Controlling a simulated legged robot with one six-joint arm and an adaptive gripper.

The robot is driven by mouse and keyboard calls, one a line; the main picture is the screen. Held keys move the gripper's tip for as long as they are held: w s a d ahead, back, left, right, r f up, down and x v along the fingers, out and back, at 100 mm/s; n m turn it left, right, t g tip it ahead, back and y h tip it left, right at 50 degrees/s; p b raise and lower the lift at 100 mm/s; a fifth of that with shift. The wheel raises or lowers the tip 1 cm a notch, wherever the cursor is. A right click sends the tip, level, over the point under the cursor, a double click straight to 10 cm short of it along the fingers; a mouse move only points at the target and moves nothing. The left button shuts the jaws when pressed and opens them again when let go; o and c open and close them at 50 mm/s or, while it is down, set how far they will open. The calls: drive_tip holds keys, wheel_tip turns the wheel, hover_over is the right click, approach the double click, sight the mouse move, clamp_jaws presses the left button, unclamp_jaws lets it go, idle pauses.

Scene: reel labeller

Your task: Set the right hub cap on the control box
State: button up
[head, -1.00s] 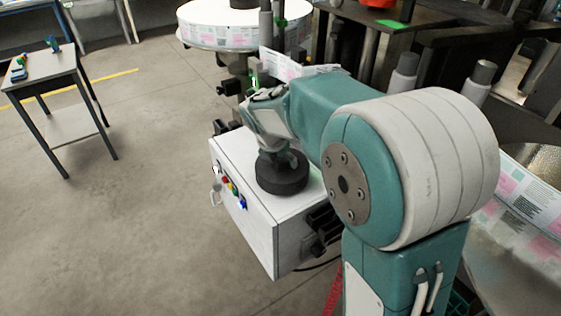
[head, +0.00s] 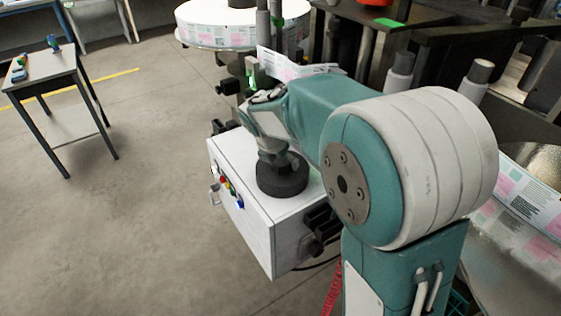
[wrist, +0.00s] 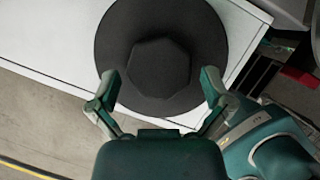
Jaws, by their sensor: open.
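The hub cap (head: 282,183), a dark round disc with a raised faceted middle, lies flat on the white top of the control box (head: 240,158) in the head view. It also shows in the wrist view (wrist: 118,40), close below my gripper. My gripper (wrist: 160,78) is open, with its two fingers apart over the near part of the cap and nothing held between them. In the head view my gripper (head: 280,160) is just above the cap. The exact gap between fingers and cap cannot be told.
A large white labelled reel (head: 243,35) stands behind the control box. A small table (head: 45,75) with small items is at the far left. Dark machine parts crowd the right. The floor left of the box is clear.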

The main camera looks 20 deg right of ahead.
drive_tip(key=v, duration=1)
drive_tip(key=s+d+m+t+y, duration=0.2)
drive_tip(key=s+m+y, duration=0.1)
drive_tip(key=s+m, duration=2)
drive_tip(key=f+m, duration=0.1)
drive_tip(key=m, duration=0.2)
drive_tip(key=shift+d+m, duration=0.35)
drive_tip(key=shift+m, duration=0.05)
drive_tip(key=shift+r, duration=0.1)
